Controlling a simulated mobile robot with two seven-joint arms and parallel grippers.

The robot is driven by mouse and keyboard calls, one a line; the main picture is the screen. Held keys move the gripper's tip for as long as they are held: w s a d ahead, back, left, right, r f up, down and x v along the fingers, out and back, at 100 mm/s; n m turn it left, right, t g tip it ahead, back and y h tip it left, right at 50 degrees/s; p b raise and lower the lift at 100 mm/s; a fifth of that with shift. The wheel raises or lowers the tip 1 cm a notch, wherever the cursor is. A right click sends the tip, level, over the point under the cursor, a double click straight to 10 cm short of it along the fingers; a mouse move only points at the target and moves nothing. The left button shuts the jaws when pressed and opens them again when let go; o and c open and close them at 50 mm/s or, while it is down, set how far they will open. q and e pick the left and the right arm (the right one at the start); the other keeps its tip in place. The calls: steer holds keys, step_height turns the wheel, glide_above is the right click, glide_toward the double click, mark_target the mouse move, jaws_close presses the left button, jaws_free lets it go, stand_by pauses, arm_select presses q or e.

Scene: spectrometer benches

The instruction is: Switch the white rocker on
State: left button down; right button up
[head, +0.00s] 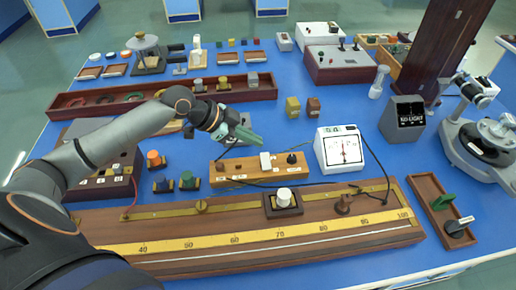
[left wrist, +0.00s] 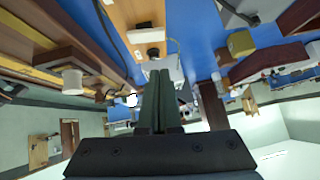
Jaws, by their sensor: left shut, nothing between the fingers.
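The white rocker (head: 265,161) stands upright on the wooden switch board (head: 232,172), right of its middle. I cannot tell from its shape whether it is on or off. My left gripper (head: 257,141) is above and behind the board, with its dark green fingers together and empty, apart from the rocker. My right gripper is not in view.
A black knob (head: 292,158) is close to the rocker's right. A white meter (head: 340,150) stands further right, with a cable. The long scale bench (head: 150,247) with a white knob (head: 284,194) lies in front. Yellow (head: 293,107) and brown (head: 313,106) blocks stand behind.

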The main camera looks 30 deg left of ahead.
mark_target(265, 155)
arm_select(q)
steer(key=f, duration=0.1)
steer(key=w+f, duration=0.1)
steer(key=f, duration=0.2)
steer(key=shift+w+d, duration=0.15)
steer(key=shift+d, duration=0.25)
steer(key=shift+a+f, duration=0.1)
steer(key=shift+f, duration=0.6)
steer(key=shift+w+a+f+g, duration=0.2)
steer(key=shift+f+g, duration=0.1)
steer(key=shift+f, duration=0.1)
steer(key=shift+s+d+r, duration=0.1)
steer(key=shift+s+d, duration=0.05)
steer(key=shift+s+d+r+p, duration=0.2)
steer(key=shift+s+d+p, duration=0.25)
steer(key=shift+p, duration=0.25)
steer(key=shift+a, duration=0.1)
